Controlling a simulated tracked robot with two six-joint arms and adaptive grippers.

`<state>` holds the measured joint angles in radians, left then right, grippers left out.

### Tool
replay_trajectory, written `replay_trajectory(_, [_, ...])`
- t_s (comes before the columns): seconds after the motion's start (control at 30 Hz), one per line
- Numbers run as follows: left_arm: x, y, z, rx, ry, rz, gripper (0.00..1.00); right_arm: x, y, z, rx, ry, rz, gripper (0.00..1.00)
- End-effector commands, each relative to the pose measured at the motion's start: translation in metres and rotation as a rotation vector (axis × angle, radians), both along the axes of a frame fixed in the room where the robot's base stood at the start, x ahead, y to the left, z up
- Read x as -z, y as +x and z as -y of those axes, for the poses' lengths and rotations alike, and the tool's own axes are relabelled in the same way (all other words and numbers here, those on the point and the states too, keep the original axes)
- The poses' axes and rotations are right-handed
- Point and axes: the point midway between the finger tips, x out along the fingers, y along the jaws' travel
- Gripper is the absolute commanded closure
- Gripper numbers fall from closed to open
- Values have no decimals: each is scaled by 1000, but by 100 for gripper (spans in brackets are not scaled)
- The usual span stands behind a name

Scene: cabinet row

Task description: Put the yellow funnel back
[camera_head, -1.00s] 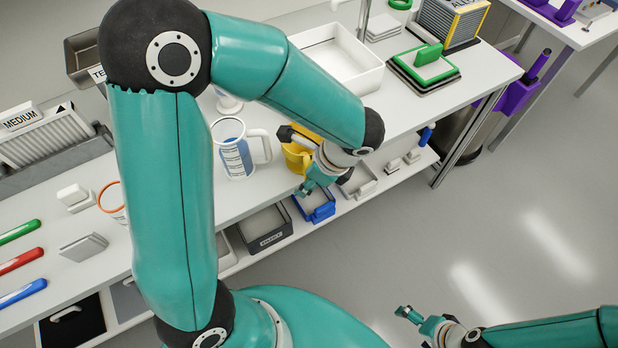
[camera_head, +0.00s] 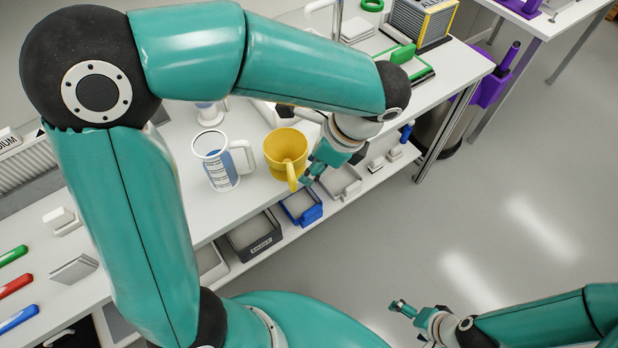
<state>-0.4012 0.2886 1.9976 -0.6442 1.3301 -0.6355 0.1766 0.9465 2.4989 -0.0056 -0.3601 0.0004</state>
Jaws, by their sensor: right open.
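The yellow funnel (camera_head: 283,147) is near the front edge of the bench, right of a clear measuring jug (camera_head: 215,168). Its wide mouth faces up, and a narrow yellow part (camera_head: 292,178) points down toward the front edge. My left gripper (camera_head: 310,172) is close against the funnel's right side. Its fingers are small and partly hidden, so I cannot tell whether they grip the funnel, or whether the funnel rests on the bench or is raised. My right gripper (camera_head: 398,312) is open and empty over the floor at lower right.
A blue bin (camera_head: 303,208) and a dark grey bin (camera_head: 256,238) are on the shelf below the bench. A white tray is mostly hidden behind my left arm. A green-rimmed item (camera_head: 405,55) and slatted box (camera_head: 422,20) are at the back right. Pens lie at left.

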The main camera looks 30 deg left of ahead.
Motion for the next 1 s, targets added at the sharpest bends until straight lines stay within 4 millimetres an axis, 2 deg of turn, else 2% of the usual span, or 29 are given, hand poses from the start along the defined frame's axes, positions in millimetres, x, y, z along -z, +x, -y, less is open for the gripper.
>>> replay_trajectory(0.07, [8, 0, 5, -15, -20, -5, 61, 0, 0, 0, 0, 0, 0, 4])
replay_trajectory(0.17, [39, 0, 15, -68, -85, -18, 61, 0, 0, 0, 0, 0, 0, 4])
replay_trajectory(0.27, [89, -6, 33, -182, -194, -33, 61, 0, 0, 0, 0, 0, 0, 4])
replay_trajectory(0.37, [147, -18, 55, -375, -328, -49, 61, 0, 0, 0, 0, 0, 0, 4])
replay_trajectory(0.4, [170, -23, 63, -474, -379, -50, 61, 0, 0, 0, 0, 0, 0, 4])
replay_trajectory(0.5, [220, -38, 80, -751, -484, -44, 61, 0, 0, 0, 0, 0, 0, 4])
replay_trajectory(0.6, [259, -50, 88, -1032, -544, -12, 61, 0, 0, 0, 0, 0, 0, 4])
replay_trajectory(0.7, [287, -61, 86, -1272, -562, 32, 61, 0, 0, 0, 0, 0, 0, 4])
replay_trajectory(0.8, [304, -69, 81, -1443, -559, 80, 61, 0, 0, 0, 0, 0, 0, 4])
replay_trajectory(1.0, [317, -74, 73, -1579, -549, 132, 61, 0, 0, 0, 0, 0, 0, 4])
